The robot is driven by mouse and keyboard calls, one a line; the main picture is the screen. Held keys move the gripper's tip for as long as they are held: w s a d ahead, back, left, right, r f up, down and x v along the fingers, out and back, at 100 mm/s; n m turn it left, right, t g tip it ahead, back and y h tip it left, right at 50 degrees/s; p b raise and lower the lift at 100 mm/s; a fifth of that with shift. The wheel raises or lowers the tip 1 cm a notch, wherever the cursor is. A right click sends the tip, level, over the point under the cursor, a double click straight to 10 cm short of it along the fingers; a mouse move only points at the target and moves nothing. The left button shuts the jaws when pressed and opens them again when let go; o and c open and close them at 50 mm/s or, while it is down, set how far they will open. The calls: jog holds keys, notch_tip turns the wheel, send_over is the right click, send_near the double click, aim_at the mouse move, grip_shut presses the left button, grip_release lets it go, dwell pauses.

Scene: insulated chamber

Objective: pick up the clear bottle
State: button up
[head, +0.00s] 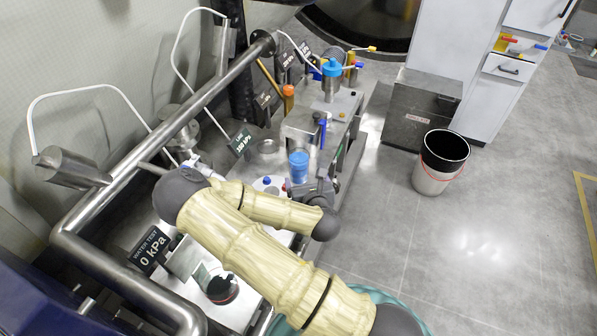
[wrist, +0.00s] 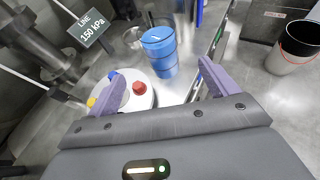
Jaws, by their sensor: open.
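A blue, partly see-through cylinder (head: 299,167) stands upright on the metal bench in the head view. It is the only bottle-like thing near my gripper, but I cannot tell for sure that it is the clear bottle. In the wrist view the same blue cylinder (wrist: 159,52) shows ahead, between and beyond the fingertips. My gripper (wrist: 160,72) is open and empty, with its two purple fingers apart and not visibly touching the cylinder. In the head view my gripper (head: 313,192) is beside the cylinder's lower part, partly hidden by my arm.
A white round plate with red, blue and yellow knobs (wrist: 136,94) lies left of the cylinder. A LINE pressure sign (wrist: 92,29) stands beyond it. A steel pipe rail (head: 150,150) runs along the left. A bin (head: 440,162) stands on the open floor at right.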

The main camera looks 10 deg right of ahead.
aim_at(300, 167)
jog(key=p+x, duration=0.2)
jog(key=x, duration=0.5)
jog(key=shift+w+a, duration=0.1)
jog(key=shift+a, duration=0.05)
jog(key=shift+w, duration=0.1)
jog(key=shift+f, duration=0.1)
jog(key=shift+w, duration=0.1)
jog(key=shift+w, duration=0.25)
jog(key=shift+p+x, duration=0.85)
jog(key=shift+x, duration=1.4)
jog(key=c, duration=1.3)
